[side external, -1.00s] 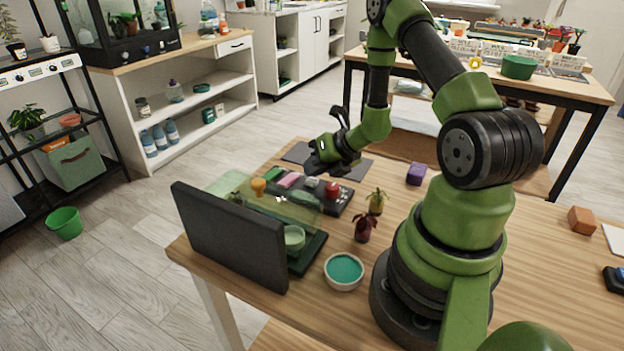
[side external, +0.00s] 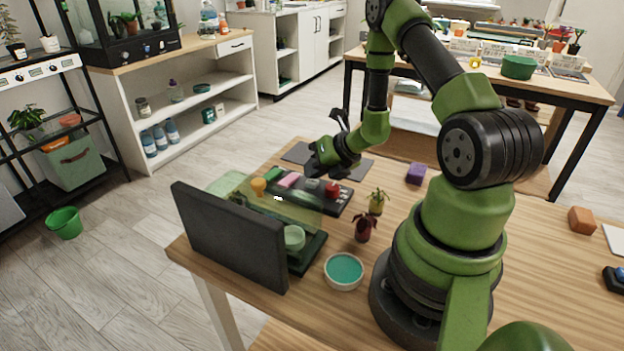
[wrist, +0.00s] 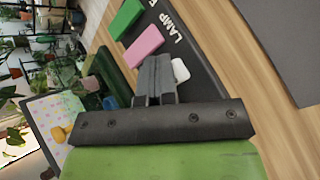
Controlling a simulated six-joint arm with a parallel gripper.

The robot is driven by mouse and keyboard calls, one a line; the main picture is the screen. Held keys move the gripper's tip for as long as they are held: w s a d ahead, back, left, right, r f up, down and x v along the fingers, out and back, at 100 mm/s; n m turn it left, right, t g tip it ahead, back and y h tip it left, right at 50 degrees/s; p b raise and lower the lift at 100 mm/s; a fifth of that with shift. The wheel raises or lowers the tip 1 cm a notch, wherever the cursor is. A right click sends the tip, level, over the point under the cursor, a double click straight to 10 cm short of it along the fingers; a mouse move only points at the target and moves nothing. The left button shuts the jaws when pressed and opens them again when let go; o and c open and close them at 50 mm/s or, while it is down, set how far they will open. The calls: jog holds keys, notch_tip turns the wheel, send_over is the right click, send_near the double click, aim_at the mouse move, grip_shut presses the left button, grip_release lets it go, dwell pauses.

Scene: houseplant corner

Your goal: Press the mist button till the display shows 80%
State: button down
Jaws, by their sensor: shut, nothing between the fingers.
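A dark control panel (side external: 345,197) lies on the table with a green button (side external: 273,174), a pink button (side external: 290,180), a pale button (side external: 312,182) and a red knob (side external: 332,189). In the wrist view the green button (wrist: 125,18), pink button (wrist: 143,46) and pale button (wrist: 181,70) show, with the lettering "LAMP" beside them. I cannot read which one is mist. My gripper (side external: 316,166) is shut and empty, low over the panel. In the wrist view its fingertips (wrist: 158,62) are beside the pale button and partly cover it; contact is unclear. No percentage is readable.
A dark upright board (side external: 228,238) stands at the table's front left, its back to the side camera. A see-through greenish cover (side external: 285,208) is behind it. A bowl of teal liquid (side external: 344,271) and small potted plants (side external: 365,228) stand near my base. A purple block (side external: 416,174) lies farther back.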

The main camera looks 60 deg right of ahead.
jog(key=shift+r, duration=0.85)
jog(key=shift+r, duration=2.5)
